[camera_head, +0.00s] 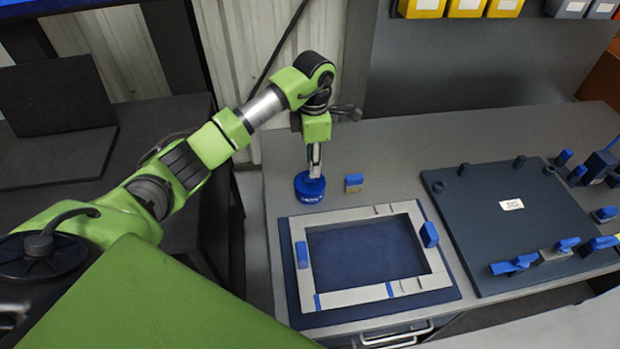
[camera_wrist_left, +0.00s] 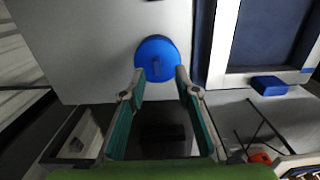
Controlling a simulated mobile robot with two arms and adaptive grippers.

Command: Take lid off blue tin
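The blue tin (camera_head: 310,188) is round and low and stands on the grey workbench, left of the small block and behind the frame. In the left wrist view the tin (camera_wrist_left: 157,56) shows as a blue disc just beyond my fingertips. I cannot make out a seam between lid and tin. My left gripper (camera_head: 314,160) points down right above the tin. In the left wrist view its two fingers (camera_wrist_left: 160,75) are spread about as wide as the disc, with nothing seen gripped between them. Whether they touch the tin is unclear. My right gripper is not in view.
A light frame with blue clamps (camera_head: 298,240) lies on a dark blue board in front of the tin. A small blue-and-tan block (camera_head: 354,183) stands right of the tin. A dark plate with clamps (camera_head: 530,220) lies farther right. Yellow bins (camera_head: 465,8) hang at the back.

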